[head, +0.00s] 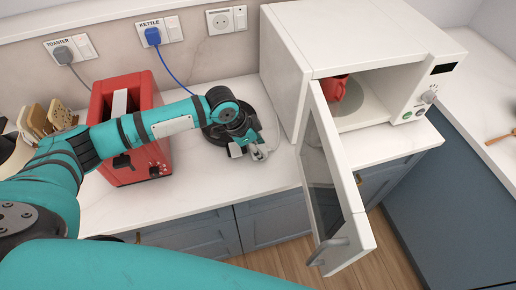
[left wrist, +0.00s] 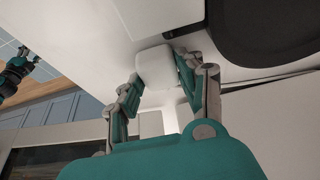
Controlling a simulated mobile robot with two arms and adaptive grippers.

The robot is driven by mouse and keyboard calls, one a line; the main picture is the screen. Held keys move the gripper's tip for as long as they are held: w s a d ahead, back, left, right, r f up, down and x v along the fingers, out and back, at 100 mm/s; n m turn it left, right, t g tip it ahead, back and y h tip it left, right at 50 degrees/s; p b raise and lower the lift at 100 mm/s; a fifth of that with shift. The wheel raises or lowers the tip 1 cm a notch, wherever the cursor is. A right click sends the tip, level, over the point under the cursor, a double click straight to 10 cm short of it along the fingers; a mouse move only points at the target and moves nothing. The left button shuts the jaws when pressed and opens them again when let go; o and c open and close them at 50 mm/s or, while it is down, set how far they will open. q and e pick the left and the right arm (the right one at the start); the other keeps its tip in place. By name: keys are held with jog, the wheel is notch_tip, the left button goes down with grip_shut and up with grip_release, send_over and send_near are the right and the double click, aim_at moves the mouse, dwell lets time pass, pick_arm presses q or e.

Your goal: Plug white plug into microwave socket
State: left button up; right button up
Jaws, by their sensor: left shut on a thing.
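My left gripper (head: 258,151) is shut on the white plug, low over the counter in front of the microwave's left side. In the left wrist view the white plug (left wrist: 156,67) sits between the fingertips of this gripper (left wrist: 160,75). In the head view the fingers largely hide the plug. The microwave socket (head: 221,20) is the empty one on the back wall, with a white switch (head: 240,18) beside it; no label is readable there. The white microwave (head: 290,75) stands right of the gripper with its door (head: 325,175) open.
A grey plug (head: 63,54) fills the toaster socket and a blue plug (head: 152,36) the kettle socket. The red toaster (head: 150,155) stands left, partly behind my arm. A dark round object (head: 215,135) lies behind the gripper. The open door juts past the counter's front edge.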

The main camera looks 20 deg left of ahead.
pick_arm(q)
jog(key=shift+r+b, duration=0.35)
jog(key=shift+r, duration=0.25)
jog(key=shift+b+v, duration=0.5)
jog(key=shift+v, duration=0.55)
jog(key=s+a+b, duration=0.1)
jog(key=s+a, duration=0.1)
jog(key=s, duration=0.2)
jog(key=s+a+r+b, duration=0.1)
jog(key=s+a, duration=0.1)
jog(key=s, duration=0.2)
jog(key=s+a+b, duration=0.1)
jog(key=s+a, duration=0.1)
jog(key=s, duration=0.3)
jog(key=shift+r, duration=0.15)
jog(key=shift+s+a+r, duration=0.2)
jog(key=shift+s, duration=0.3)
